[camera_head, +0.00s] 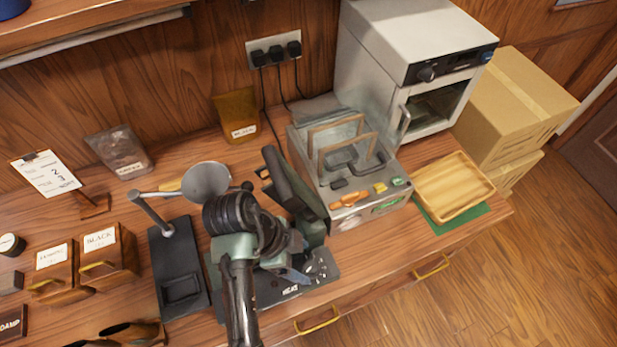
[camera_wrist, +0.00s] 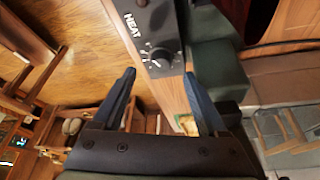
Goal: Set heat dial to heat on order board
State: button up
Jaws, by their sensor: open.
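The heat dial (camera_wrist: 160,57) is a round black knob on a dark panel marked HEAT (camera_wrist: 132,25), with pale tick marks around it. In the wrist view it lies just beyond and between my fingertips, with no visible contact. My gripper (camera_wrist: 160,88) is open and empty, its two blue fingers spread. In the head view my gripper (camera_head: 297,275) is low over the panel (camera_head: 275,296) at the front of the bench, and my arm hides part of the device. The order board (camera_head: 45,175) is a white card on a wooden stand at far left; its small writing is partly unreadable.
A grey machine (camera_head: 300,150) with wooden handles stands behind the panel, a wooden tray (camera_head: 455,190) to its right. A white oven (camera_head: 400,50) is at the back. A black scale-like stand (camera_head: 180,260) and labelled wooden boxes (camera_head: 105,250) are left.

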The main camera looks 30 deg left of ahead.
aim_at(311, 267)
jog(key=shift+x, duration=2.05)
grip_shut()
